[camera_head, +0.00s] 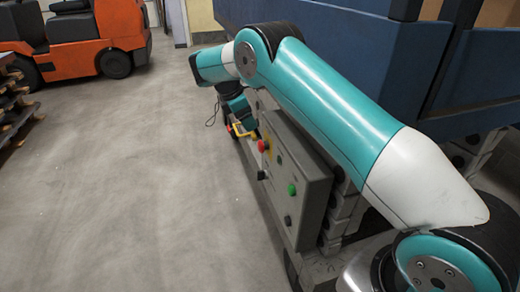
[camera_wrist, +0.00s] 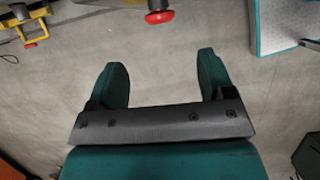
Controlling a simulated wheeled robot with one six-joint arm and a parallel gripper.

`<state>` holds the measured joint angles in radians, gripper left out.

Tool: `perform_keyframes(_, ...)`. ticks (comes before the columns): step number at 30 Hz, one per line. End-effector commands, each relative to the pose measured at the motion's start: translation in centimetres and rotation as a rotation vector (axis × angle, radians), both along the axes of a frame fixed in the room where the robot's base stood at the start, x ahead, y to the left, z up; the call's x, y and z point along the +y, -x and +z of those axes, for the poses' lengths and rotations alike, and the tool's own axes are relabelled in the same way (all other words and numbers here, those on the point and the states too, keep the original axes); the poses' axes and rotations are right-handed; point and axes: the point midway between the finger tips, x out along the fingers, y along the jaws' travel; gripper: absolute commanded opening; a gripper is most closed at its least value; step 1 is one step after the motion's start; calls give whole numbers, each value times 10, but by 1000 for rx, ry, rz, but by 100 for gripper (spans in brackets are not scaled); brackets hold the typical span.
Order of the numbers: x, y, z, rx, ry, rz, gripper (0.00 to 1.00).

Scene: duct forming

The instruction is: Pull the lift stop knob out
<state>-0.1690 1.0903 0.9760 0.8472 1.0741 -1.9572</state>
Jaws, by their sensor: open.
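A red knob (camera_head: 262,146), likely the lift stop knob, sits on the upper part of the grey control box (camera_head: 308,182). In the wrist view a round red knob (camera_wrist: 158,15) on a dark stem shows at the top edge, partly cut off. My gripper (camera_wrist: 163,58) has its two teal fingers spread apart with nothing between them. The red knob is beyond the fingertips and not touched. In the head view my gripper (camera_head: 247,122) is small and partly hidden beside the far end of the box.
The box also carries a green button (camera_head: 292,189) and dark knobs. A yellow bracket (camera_head: 241,131) stands behind it; it also shows in the wrist view (camera_wrist: 30,18) near another red part (camera_wrist: 37,43). An orange forklift (camera_head: 82,40) is far left.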

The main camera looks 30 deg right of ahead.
Motion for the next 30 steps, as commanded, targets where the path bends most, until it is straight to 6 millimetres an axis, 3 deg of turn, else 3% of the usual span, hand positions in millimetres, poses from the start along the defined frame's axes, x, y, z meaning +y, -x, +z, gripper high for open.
perform_keyframes(1, -5, 2, -17, 1, 0, -1, 75)
perform_keyframes(6, -20, 5, -50, 2, 1, -1, 75)
perform_keyframes(15, -40, 8, -98, -2, -1, -1, 75)
perform_keyframes(21, -45, 9, -111, -2, -1, 0, 75)
perform_keyframes(29, -46, 9, -112, -3, -2, 0, 75)
perform_keyframes(30, -46, 9, -112, -3, -2, 0, 71)
